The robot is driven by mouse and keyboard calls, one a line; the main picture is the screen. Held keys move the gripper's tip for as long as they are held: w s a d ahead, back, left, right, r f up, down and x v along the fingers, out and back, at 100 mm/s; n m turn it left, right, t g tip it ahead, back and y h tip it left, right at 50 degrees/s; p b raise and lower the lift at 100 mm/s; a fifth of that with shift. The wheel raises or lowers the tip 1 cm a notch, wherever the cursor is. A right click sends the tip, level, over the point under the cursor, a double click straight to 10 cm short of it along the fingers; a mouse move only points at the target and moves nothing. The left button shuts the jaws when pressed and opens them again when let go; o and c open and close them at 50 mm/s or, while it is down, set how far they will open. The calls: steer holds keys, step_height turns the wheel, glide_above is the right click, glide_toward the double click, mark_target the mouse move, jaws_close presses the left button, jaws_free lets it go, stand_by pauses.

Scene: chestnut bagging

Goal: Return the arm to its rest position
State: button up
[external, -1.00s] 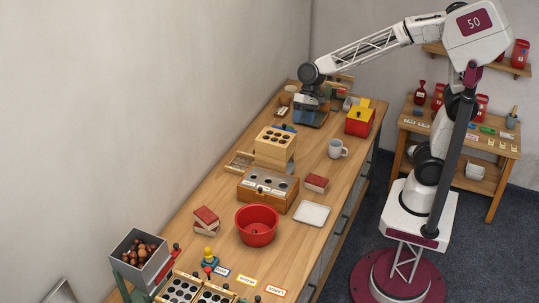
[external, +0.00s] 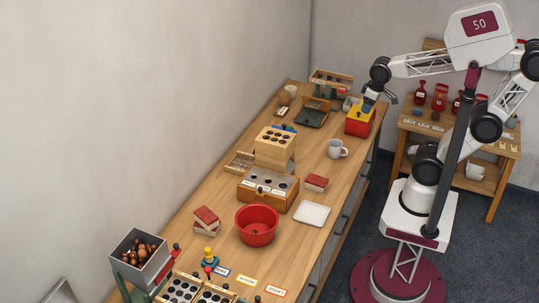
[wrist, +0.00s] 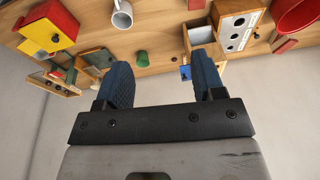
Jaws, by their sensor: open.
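How far the fingers are from the box cannot be told exactly.
The bench (external: 310,190) holds a white mug (external: 336,149), a dark green tray (external: 311,117), a wooden holder block (external: 274,146), a red bowl (external: 256,226) and a crate of chestnuts (external: 141,257). A side table (external: 455,150) with red bags stands at the right.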

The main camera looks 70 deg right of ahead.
steer(key=shift+s+d+f+h, duration=0.15)
steer(key=shift+s+d, duration=0.2)
steer(key=shift+s, duration=0.15)
steer(key=shift+s+d+f+h, duration=0.15)
steer(key=shift+s+d, duration=0.15)
steer(key=shift+s, duration=0.15)
stand_by(0.7)
